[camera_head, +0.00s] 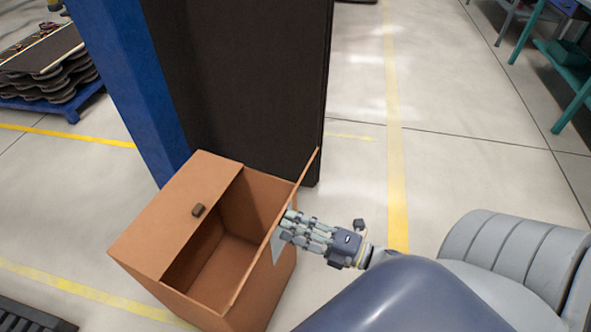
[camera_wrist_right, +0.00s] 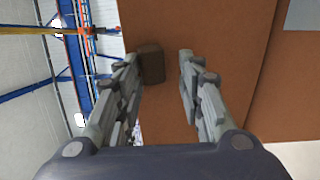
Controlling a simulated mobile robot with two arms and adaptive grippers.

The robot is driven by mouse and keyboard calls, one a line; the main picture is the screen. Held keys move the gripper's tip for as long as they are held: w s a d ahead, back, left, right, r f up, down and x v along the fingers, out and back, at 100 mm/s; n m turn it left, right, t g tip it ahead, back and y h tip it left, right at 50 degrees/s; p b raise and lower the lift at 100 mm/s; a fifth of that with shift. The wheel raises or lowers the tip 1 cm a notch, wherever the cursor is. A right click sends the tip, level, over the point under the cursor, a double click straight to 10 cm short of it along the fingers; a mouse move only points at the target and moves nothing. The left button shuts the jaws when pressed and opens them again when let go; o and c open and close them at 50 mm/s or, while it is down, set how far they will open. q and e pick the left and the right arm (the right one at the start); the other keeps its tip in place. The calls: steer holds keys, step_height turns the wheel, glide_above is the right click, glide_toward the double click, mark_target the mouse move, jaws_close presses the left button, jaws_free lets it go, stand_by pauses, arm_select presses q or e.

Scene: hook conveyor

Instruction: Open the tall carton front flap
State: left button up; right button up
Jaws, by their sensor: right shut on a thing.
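The brown cardboard carton (camera_head: 262,312) stands on the floor with its top partly open, and its inside shows. Its left flap (camera_head: 165,235) covers the left part of the top and has a small dark knob (camera_head: 198,210). Its right flap (camera_head: 300,182) is raised, standing steeply along the right edge and seen nearly edge-on. My right gripper (camera_head: 286,226) is at the outer side of this flap. My left gripper is not in view.
A dark panel (camera_head: 250,80) and a blue post (camera_head: 130,75) stand right behind the carton. A blue pallet with stacked dark boards (camera_head: 45,65) is at the far left. Teal shelving (camera_head: 565,65) stands at the far right. The floor right of the carton is clear.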

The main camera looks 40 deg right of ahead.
steer(key=v, duration=1.2)
